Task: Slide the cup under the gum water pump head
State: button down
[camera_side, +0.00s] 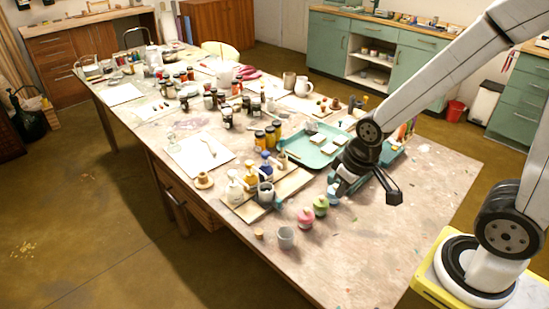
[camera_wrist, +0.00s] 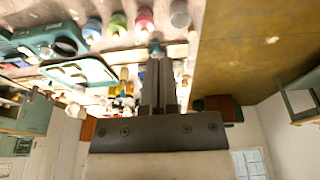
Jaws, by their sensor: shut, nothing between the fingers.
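Three pump bottles stand on a wooden board: a white one (camera_side: 234,190), a yellow one (camera_side: 250,180) and a blue one (camera_side: 266,166). I cannot read which holds gum water. A grey cup (camera_side: 265,193) stands on the board close in front of the bottles. A second grey cup (camera_side: 285,238) stands on the bare table near the front edge; a grey round vessel also shows at the top of the wrist view (camera_wrist: 180,14). My gripper (camera_side: 341,190) is shut and empty, right of the board, beside the lidded pots. Its closed fingers show in the wrist view (camera_wrist: 157,62).
A teal tray (camera_side: 311,157) lies behind. A small tan stopper (camera_side: 259,233) lies by the front cup. The table's right part (camera_side: 390,240) is mostly clear.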

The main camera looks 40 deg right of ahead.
dwell(0.4)
jog(key=c, duration=0.8)
grip_release()
jog(key=shift+w, duration=0.15)
jog(key=m+g, duration=0.3)
jog(key=m, duration=1)
send_over(279, 200)
jog(key=f, duration=1.2)
jog(key=shift+s+f, duration=0.2)
jog(key=shift+f, duration=0.1)
jog(key=shift+w+f+m, duration=0.2)
jog(key=shift+f+m, duration=0.1)
jog(key=shift+f, duration=0.1)
jog(key=shift+f, duration=3.8)
